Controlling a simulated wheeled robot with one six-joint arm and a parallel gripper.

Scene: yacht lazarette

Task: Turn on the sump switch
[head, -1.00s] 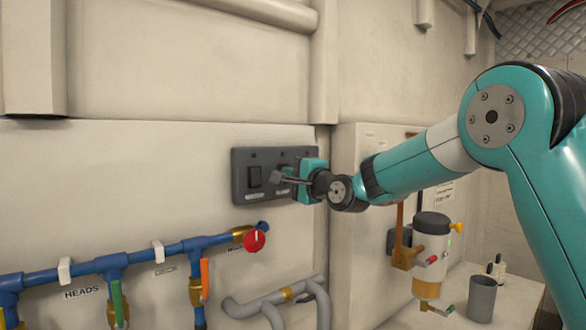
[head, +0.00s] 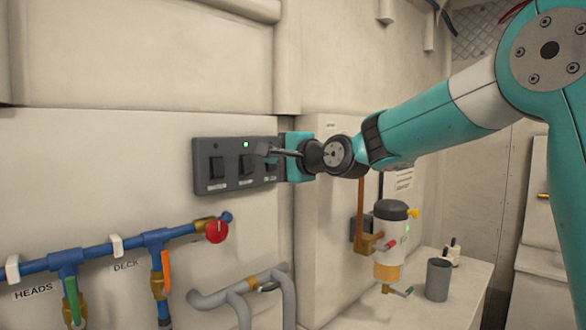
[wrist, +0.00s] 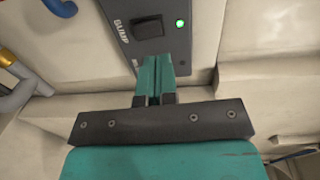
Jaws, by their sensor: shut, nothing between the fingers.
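A dark grey switch panel (head: 228,181) with three rocker switches is on the pale wall in the head view. The sump switch (head: 246,165) is the middle rocker, with a lit green lamp above it. In the wrist view, the sump switch (wrist: 148,27) shows beside its SUMP label, with the green lamp (wrist: 180,23) glowing next to it. My gripper (wrist: 160,62) is shut and empty, its teal fingertips just beside the sump switch, not over it. In the head view, my gripper (head: 278,150) is at the panel's right end and partly hides the right-hand switch.
Blue pipes (head: 100,256) with a red knob (head: 216,231) and coloured levers run below the panel. Grey pipes (head: 240,293) lie under them. At right, a white-and-amber filter unit (head: 391,240) and a grey cup (head: 438,280) stand near a bench. The wall above the panel is clear.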

